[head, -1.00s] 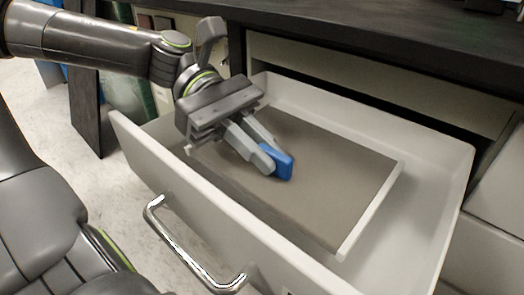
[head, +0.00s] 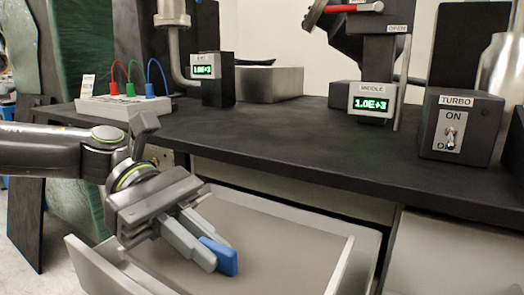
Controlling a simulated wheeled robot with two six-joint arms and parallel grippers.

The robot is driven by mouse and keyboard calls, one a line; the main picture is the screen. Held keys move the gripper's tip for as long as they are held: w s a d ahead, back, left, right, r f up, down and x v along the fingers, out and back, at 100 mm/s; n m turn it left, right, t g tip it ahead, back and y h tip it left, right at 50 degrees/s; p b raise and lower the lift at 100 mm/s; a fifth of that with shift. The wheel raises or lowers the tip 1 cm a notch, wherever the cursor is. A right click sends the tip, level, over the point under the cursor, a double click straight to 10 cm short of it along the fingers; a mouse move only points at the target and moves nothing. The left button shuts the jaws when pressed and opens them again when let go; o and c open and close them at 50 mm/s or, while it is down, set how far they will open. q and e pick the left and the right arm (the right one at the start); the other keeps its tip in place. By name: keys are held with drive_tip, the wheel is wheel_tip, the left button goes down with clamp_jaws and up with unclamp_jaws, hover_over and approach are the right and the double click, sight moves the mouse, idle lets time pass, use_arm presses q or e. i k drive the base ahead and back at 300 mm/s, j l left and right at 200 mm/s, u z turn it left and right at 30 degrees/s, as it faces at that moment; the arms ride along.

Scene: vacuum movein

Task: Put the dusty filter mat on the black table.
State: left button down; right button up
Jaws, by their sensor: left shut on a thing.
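The dusty filter mat (head: 280,245) is a flat grey-brown sheet with a pale edge, in the open white drawer (head: 92,268) below the table. A blue tab (head: 228,262) stands at its near left part. My left gripper (head: 212,258) reaches in over the drawer from the left and is shut on the blue tab. I cannot tell whether the mat is lifted off the drawer floor. The lower part of the mat is cut off by the picture's edge. The black table (head: 290,145) spans the view behind and above the drawer. My right gripper is out of view.
A white box with red, green and blue leads (head: 118,107) stands at the table's left. A small display (head: 210,75), a grey tray (head: 268,84), a MIDDLE display (head: 372,102) and a TURBO switch box (head: 462,125) line the back and right. The table's front middle is bare.

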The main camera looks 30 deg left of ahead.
sight(235, 129)
drive_tip(key=k+l, duration=0.5)
drive_tip(key=l, duration=0.15)
drive_tip(key=k+l, duration=0.45)
drive_tip(key=l, duration=0.2)
